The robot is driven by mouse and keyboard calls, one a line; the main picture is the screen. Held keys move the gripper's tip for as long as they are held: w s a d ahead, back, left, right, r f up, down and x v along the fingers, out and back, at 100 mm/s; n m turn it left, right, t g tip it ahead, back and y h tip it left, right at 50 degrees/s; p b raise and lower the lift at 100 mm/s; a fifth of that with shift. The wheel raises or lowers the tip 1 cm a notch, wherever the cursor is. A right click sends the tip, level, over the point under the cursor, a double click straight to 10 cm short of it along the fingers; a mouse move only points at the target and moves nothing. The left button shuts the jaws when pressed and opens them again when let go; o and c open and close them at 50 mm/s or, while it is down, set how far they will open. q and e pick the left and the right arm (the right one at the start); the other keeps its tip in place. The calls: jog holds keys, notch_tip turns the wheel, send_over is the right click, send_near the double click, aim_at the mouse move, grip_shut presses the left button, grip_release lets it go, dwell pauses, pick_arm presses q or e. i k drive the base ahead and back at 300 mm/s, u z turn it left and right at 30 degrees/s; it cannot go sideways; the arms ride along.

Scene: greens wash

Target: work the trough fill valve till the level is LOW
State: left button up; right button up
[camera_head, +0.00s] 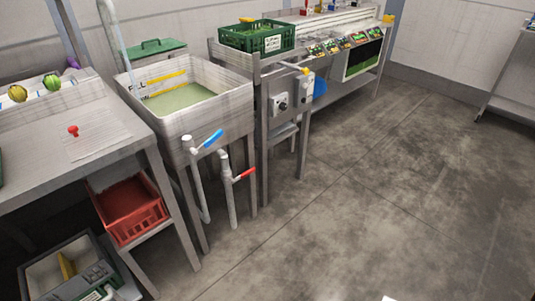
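The trough (203,121) is a pale deep basin on legs, left of centre. Its inside wall carries the letters FILL, a yellow line (166,83) and a second, partly hidden marking lower down. A pale green surface (180,98) lies in it, below the yellow line; I cannot tell its exact level. On the front pipes are two lever valves: one with a blue handle (208,141), slanting up to the right, and one with a red handle (243,174), lower and further right. Neither valve has a readable label. Neither gripper is in view.
A steel table (40,143) stands left, with a red crate (130,209) below it. A green crate (257,36) sits on the bench right of the trough. A control box with a dial (280,103) hangs there.

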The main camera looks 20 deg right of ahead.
aim_at(216, 135)
jog(key=u, duration=0.65)
jog(key=k, duration=0.3)
jog(key=z, duration=1.75)
jog(key=i, duration=1.1)
jog(key=u, duration=0.45)
